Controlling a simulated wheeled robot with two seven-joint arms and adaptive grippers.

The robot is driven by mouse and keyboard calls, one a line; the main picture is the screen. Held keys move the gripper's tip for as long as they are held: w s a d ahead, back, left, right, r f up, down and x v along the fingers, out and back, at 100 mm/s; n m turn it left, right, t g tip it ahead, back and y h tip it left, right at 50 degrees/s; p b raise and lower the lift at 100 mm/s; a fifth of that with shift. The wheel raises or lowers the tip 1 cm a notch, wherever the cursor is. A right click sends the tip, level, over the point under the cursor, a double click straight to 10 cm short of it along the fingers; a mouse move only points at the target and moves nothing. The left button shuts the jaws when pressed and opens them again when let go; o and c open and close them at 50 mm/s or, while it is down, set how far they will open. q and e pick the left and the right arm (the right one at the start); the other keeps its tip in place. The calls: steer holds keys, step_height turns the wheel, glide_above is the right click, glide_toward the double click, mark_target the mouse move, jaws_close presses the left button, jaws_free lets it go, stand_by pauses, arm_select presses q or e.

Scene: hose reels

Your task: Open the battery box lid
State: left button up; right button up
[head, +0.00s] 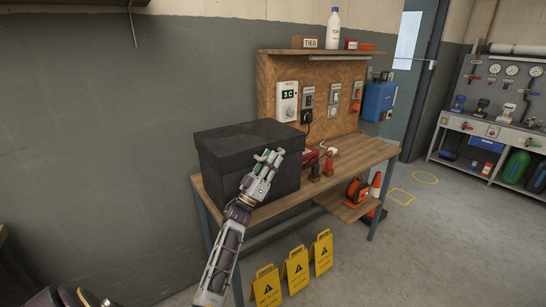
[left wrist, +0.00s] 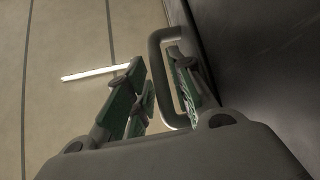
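The black battery box (head: 225,160) stands at the left end of the wooden workbench, its lid (head: 245,134) closed. My left gripper (head: 269,157) is in front of the box's front face, fingers pointing up. In the left wrist view a grey loop handle (left wrist: 155,62) stands out from a dark panel (left wrist: 245,50). The left gripper (left wrist: 160,90) is open there, with green-padded fingers on both sides of the handle's long bar; one finger shows inside the loop. I cannot tell whether the pads touch the bar. In the head view the gripper hides the handle. My right gripper is not in view.
The workbench (head: 345,155) carries small red tools right of the box. The floor at right is open.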

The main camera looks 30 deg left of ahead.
arm_select(q)
steer(key=shift+x, duration=0.75)
jaws_close()
